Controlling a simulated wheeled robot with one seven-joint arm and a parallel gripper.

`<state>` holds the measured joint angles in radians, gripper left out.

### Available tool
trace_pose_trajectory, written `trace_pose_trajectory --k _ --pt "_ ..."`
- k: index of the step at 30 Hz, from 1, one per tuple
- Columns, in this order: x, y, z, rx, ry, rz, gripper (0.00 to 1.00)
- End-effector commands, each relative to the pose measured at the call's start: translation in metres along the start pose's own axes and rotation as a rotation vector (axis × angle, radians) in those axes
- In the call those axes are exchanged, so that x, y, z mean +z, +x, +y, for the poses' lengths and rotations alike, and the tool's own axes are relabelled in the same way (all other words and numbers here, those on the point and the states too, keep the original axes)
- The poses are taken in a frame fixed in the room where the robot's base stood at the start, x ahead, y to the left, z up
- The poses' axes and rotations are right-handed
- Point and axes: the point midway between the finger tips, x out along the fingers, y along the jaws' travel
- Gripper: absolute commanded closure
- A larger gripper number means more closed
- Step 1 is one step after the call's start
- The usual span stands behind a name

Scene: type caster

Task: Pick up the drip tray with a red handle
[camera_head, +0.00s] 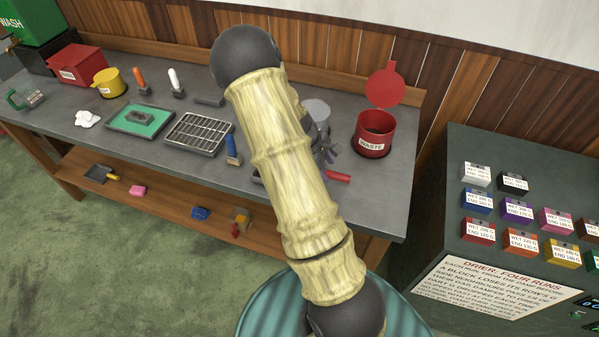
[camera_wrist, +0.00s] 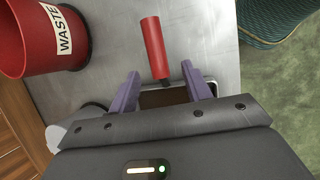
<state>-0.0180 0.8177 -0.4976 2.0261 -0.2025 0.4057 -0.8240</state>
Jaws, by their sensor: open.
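The drip tray shows in the wrist view as a red handle (camera_wrist: 153,48) with a dark tray body (camera_wrist: 165,97) behind it, partly hidden by my gripper. In the head view its red handle (camera_head: 337,177) sticks out to the right on the workbench, and my arm hides most of the tray. My gripper (camera_wrist: 160,74) is open, with its two purple fingers on either side of the handle's inner end and the tray edge. I cannot tell whether the fingers touch the tray. In the head view the gripper (camera_head: 328,153) is partly behind my arm.
A red waste bin (camera_head: 374,135) with its lid raised stands right of the gripper. The grey workbench (camera_head: 385,190) is clear near its right front corner. A wire rack (camera_head: 198,134), a blue-handled tool (camera_head: 232,150) and a green pad (camera_head: 140,121) lie to the left.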

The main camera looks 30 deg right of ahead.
Motion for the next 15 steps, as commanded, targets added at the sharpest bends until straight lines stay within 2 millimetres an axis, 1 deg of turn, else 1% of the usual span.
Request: trace_pose_trajectory --k 5,9,12,15 --pt "0.004 0.016 0.001 -0.003 0.000 -0.004 0.51" --pt "0.005 0.035 0.001 -0.002 0.000 -0.003 0.51" --pt "0.004 0.045 0.001 -0.002 -0.001 -0.002 0.51" --pt "0.004 0.049 0.001 -0.001 0.000 -0.001 0.51"
